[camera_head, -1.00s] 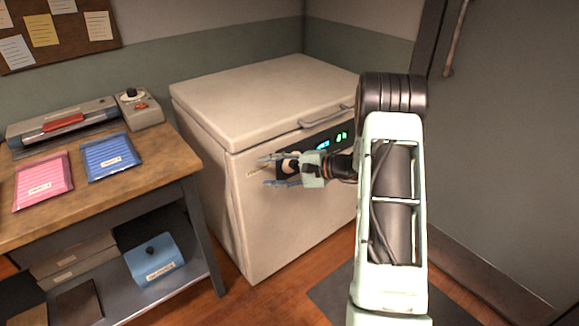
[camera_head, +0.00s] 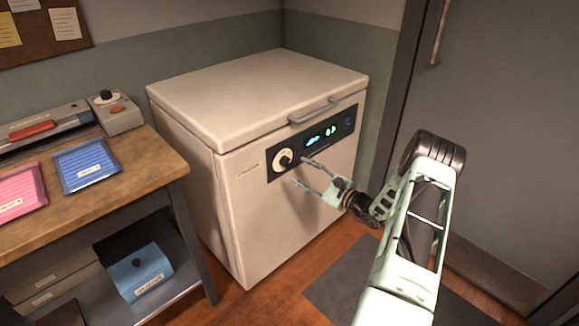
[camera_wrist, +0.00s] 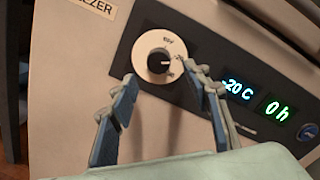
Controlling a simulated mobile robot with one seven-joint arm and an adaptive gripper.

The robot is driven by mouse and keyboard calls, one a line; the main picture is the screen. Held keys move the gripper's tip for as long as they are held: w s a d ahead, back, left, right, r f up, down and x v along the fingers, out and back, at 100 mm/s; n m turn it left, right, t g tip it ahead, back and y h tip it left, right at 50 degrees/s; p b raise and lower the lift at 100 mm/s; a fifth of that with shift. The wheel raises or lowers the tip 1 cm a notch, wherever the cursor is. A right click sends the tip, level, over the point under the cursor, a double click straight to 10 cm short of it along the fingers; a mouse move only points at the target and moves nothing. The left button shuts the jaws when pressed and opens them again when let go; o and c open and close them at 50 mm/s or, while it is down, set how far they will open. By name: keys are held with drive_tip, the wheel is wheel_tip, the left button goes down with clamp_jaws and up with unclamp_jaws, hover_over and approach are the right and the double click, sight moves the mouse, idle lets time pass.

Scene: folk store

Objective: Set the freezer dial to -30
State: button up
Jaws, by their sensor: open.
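The white chest freezer (camera_head: 290,215) stands against the wall, with a dark control panel on its front. The freezer dial (camera_head: 284,160) is a black knob on a pale round plate at the panel's left end. In the wrist view the dial (camera_wrist: 158,61) lies beyond the fingertips, and the blue display (camera_wrist: 237,89) reads -20 C. A green display (camera_wrist: 277,108) reads 0 h. My gripper (camera_head: 299,171) is open and empty, its fingers pointing at the panel just below and right of the dial. Whether a fingertip touches the dial plate, I cannot tell.
A wooden workbench (camera_head: 130,165) stands left of the freezer, with a pink tray (camera_head: 18,192), a blue tray (camera_head: 87,166) and a small device with a knob (camera_head: 119,115). A blue box (camera_head: 140,272) sits on its lower shelf. A grey door (camera_head: 490,130) is at the right.

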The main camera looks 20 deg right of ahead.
sight(288, 165)
drive_tip(key=x, duration=0.6)
drive_tip(key=shift+b, duration=0.4)
drive_tip(key=shift+c, duration=0.4)
drive_tip(key=c, duration=1.1)
drive_tip(key=m, duration=0.5)
drive_tip(key=shift+f+m+t, duration=0.1)
drive_tip(key=shift+m+t, duration=0.2)
drive_tip(key=shift+m, duration=0.1)
drive_tip(key=m, duration=0.6)
drive_tip(key=shift+s+a+p, duration=0.1)
drive_tip(key=shift+p, duration=0.25)
drive_tip(key=shift+m, duration=0.4)
